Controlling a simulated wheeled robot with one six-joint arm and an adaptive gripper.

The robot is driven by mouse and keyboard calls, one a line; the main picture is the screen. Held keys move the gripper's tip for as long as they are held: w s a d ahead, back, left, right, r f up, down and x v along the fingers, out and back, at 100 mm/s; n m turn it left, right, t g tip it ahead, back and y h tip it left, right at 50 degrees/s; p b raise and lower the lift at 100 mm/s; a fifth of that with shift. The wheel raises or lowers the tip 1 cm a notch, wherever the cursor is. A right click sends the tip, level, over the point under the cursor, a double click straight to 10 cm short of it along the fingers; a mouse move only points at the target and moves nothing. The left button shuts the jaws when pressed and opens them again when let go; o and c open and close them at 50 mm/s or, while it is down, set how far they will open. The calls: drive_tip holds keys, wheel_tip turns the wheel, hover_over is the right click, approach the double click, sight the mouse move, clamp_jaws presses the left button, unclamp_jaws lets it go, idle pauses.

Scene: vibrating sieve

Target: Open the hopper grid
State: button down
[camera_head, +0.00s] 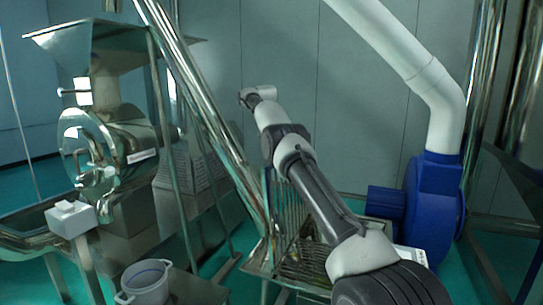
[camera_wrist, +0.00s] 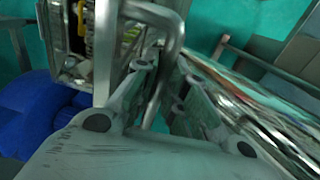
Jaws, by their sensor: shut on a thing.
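In the wrist view, my gripper (camera_wrist: 165,85) is shut on a bent metal rod (camera_wrist: 178,38), which passes between the two grey fingers. In the head view, upright metal bars of the hopper grid (camera_head: 287,212) show behind my forearm, above a flatter barred part (camera_head: 300,271). My arm covers part of the bars, and I cannot tell the grid's exact tilt. My gripper cannot be made out in the head view.
A blue blower (camera_head: 433,205) with a white pipe (camera_head: 445,115) stands right of the grid. A shiny inclined tube (camera_head: 205,105) runs down on the left. A steel mill (camera_head: 105,150) stands at far left, with a white bucket (camera_head: 146,284) below it.

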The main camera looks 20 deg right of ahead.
drive_tip(key=shift+r, duration=0.1)
drive_tip(key=c, duration=1.5)
unclamp_jaws()
drive_tip(key=shift+o, duration=0.2)
